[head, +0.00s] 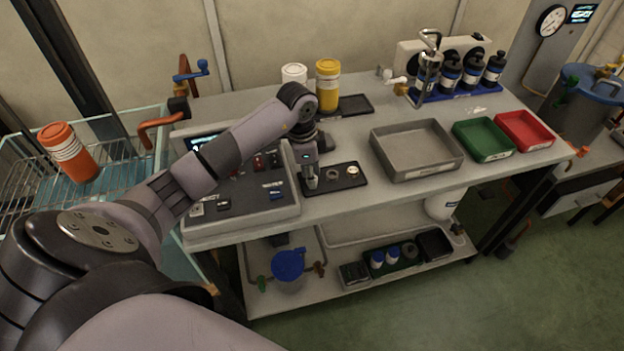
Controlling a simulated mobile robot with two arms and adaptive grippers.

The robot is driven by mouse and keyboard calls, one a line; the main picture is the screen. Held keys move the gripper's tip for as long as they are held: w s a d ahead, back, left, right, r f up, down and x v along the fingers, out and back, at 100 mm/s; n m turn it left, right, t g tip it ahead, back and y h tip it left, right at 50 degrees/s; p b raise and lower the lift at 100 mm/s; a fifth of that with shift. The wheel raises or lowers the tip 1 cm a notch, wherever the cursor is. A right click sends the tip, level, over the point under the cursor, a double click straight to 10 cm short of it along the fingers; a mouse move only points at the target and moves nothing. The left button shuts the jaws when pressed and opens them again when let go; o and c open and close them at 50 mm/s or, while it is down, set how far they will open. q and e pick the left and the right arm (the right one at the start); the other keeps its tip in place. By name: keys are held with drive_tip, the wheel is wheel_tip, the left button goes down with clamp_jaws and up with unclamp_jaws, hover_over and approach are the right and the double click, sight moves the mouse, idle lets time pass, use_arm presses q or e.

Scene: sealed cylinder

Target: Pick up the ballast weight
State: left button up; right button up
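My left gripper (311,183) points down over the left end of a small black tray (338,185) on the workbench. Its fingers look close together, but the gap between them is too small to make out. A dark round piece (332,175) lies on the tray just right of the fingers. A small pale disc (352,170) lies further right on the tray. I cannot tell which piece is the ballast weight; something under the fingers may be hidden. My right gripper is not in view.
A control panel (235,205) stands left of the tray. A grey bin (415,150), a green bin (483,140) and a red bin (524,131) stand to the right. A yellow-capped jar (328,86) and a white jar (294,76) stand behind my arm.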

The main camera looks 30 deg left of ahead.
use_arm(q)
drive_tip(key=c, duration=0.3)
drive_tip(key=shift+c, duration=0.2)
drive_tip(key=shift+r, duration=0.15)
wheel_tip(320, 180, up, 20)
